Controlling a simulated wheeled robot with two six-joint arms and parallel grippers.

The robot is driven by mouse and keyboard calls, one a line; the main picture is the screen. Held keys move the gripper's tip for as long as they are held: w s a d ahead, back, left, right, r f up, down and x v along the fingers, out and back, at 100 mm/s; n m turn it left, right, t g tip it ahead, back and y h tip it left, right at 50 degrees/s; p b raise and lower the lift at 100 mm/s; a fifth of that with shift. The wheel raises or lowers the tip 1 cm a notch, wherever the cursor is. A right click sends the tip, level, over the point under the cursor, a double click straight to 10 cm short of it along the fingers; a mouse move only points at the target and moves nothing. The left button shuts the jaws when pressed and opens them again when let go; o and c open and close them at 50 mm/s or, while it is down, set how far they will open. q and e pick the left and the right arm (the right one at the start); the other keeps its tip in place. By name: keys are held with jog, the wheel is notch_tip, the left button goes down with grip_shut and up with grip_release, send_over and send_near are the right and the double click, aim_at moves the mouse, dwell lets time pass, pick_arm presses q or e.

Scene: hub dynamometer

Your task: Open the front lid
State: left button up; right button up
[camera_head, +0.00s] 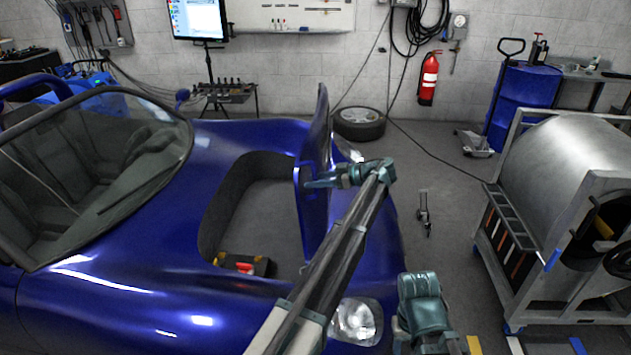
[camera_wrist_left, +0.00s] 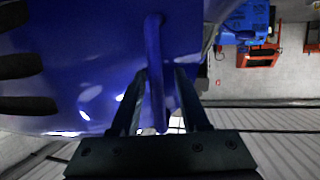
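The front lid (camera_head: 315,165) of the blue car (camera_head: 130,270) stands raised, close to upright, at the front side of an open compartment (camera_head: 265,205). My left gripper (camera_head: 312,184) is at the lid's edge, reaching in from the right side of the lid. In the left wrist view a blue bar-like part (camera_wrist_left: 156,75) runs between the two dark fingers of the left gripper (camera_wrist_left: 160,90). Whether the fingers press on it cannot be told. Only a teal link of my right arm shows at the bottom of the head view; its gripper is not visible.
A small box with red and yellow (camera_head: 243,265) lies in the compartment. A metal drum machine on a wheeled frame (camera_head: 560,180) stands at right. A tire (camera_head: 360,123) and a fire extinguisher (camera_head: 428,80) are at the back. Floor between car and machine is mostly free.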

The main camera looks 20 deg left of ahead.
pick_arm(q)
jog(key=shift+r, duration=0.1)
dwell(0.3)
jog(key=shift+w+d+r, duration=0.1)
jog(key=shift+d+r, duration=0.05)
jog(key=shift+d, duration=0.2)
jog(key=p+v, duration=0.4)
jog(key=v, duration=0.9)
